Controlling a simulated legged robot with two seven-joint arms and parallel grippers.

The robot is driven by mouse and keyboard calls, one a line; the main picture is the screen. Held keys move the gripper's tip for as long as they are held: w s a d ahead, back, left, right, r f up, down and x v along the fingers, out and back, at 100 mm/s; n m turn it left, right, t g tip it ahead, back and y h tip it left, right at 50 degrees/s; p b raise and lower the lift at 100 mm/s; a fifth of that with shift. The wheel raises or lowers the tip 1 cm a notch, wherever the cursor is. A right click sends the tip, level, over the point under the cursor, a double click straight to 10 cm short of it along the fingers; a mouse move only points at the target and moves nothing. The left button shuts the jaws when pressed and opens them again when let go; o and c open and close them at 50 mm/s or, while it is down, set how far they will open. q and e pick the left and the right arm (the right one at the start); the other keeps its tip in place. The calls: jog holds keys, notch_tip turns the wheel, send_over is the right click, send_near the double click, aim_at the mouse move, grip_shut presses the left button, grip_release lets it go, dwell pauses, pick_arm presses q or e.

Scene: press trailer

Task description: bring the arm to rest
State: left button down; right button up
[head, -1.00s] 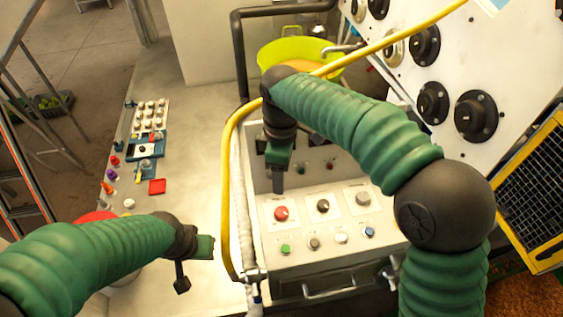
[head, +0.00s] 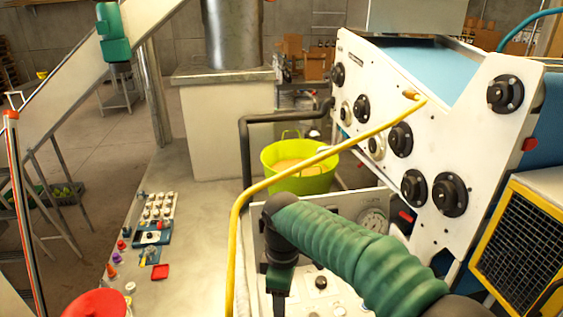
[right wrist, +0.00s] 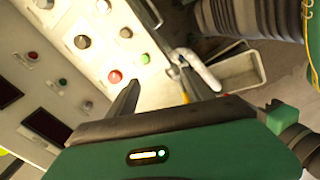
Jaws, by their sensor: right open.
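My right arm, green and ribbed, comes in from the bottom right of the head view and bends down at a black joint. My right gripper (head: 278,294) hangs over the left part of a white control panel (head: 342,296). In the right wrist view the gripper (right wrist: 160,90) has its two dark fingers apart with nothing between them. A red button (right wrist: 115,76) shows near one fingertip; I cannot tell whether they touch. My left arm and gripper are out of view.
A yellow hose (head: 300,168) runs close beside my right arm. A lime tub (head: 300,178) stands behind the panel. The white press (head: 452,120) with black knobs fills the right. Small parts (head: 155,212) lie on the left counter. Bare counter (head: 205,240) lies between them and the hose.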

jog(key=s+d+f+m+t+b, duration=0.1)
jog(key=s+d+f+m+b, duration=0.2)
jog(key=s+d+f+m, duration=0.4)
jog(key=s+d+f+m+t+b, duration=0.1)
jog(key=s+d+f+m+b, duration=0.2)
jog(key=s+d+f+m, duration=0.5)
jog(key=d+f, duration=0.3)
jog(key=d, duration=0.1)
jog(key=shift+d+f+m+t, duration=0.3)
jog(key=shift+d+f+m, duration=0.05)
jog(key=shift+f+m, duration=0.05)
jog(key=shift+a, duration=0.15)
